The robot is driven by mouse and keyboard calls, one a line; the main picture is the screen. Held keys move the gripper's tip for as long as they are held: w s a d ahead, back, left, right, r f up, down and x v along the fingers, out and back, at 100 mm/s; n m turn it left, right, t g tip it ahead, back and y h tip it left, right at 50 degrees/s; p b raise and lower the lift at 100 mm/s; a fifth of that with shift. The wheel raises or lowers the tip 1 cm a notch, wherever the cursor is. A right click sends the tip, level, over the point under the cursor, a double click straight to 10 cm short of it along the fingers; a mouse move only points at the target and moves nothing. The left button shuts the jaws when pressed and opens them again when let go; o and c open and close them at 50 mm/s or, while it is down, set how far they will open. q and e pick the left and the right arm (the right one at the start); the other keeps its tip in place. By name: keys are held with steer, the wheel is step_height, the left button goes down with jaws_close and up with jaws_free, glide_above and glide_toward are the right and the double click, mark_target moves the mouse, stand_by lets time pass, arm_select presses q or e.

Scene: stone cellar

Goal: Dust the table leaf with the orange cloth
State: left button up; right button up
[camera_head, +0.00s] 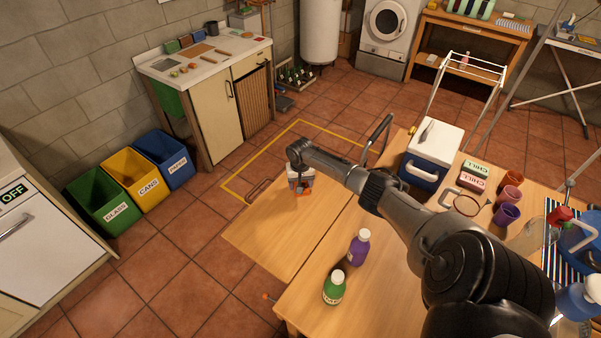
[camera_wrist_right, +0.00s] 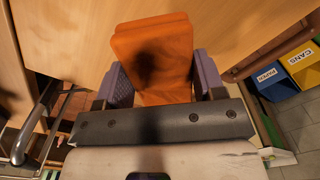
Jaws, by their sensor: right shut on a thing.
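The table leaf (camera_head: 262,238) is the bare wooden panel along the left side of the table, and it also shows in the right wrist view (camera_wrist_right: 225,25). My right gripper (camera_head: 301,183) is over the far part of the leaf. In the right wrist view my right gripper (camera_wrist_right: 155,85) is shut on the orange cloth (camera_wrist_right: 155,45), a folded pad whose far end reaches past the fingers. Only a little of the orange cloth (camera_head: 304,194) shows below the gripper in the head view. Whether it touches the leaf is hard to tell. My left gripper is out of view.
A purple bottle (camera_head: 359,246) and a green bottle (camera_head: 334,287) stand on the main table near the leaf. A cooler (camera_head: 430,158), chill packs (camera_head: 471,182) and cups (camera_head: 508,202) stand farther right. Recycling bins (camera_head: 130,180) stand on the floor at left.

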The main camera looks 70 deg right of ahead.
steer(key=shift+r+p, duration=1.55)
steer(key=shift+r, duration=0.1)
